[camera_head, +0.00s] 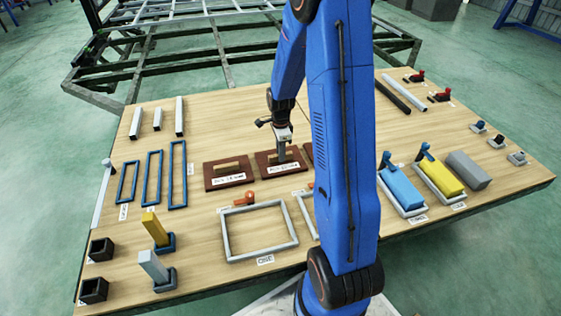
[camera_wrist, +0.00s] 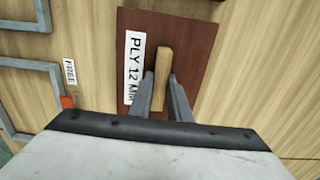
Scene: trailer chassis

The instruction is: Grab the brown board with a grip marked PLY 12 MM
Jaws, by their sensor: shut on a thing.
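The brown board marked PLY 12 MM (camera_wrist: 192,45) fills the upper middle of the wrist view, with its white label and wooden grip (camera_wrist: 163,62). My gripper (camera_wrist: 160,95) has one finger on each side of the grip and is shut on it. In the head view my gripper (camera_head: 282,157) points down onto the middle brown board (camera_head: 262,160), whose label is too small to read surely. The board looks flat on the table; I cannot tell if it is raised.
Another brown board (camera_head: 215,182) with a grip lies just left on the wooden table (camera_head: 190,225). A third is mostly hidden behind my arm. A metal chassis (camera_head: 225,65) is behind the table.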

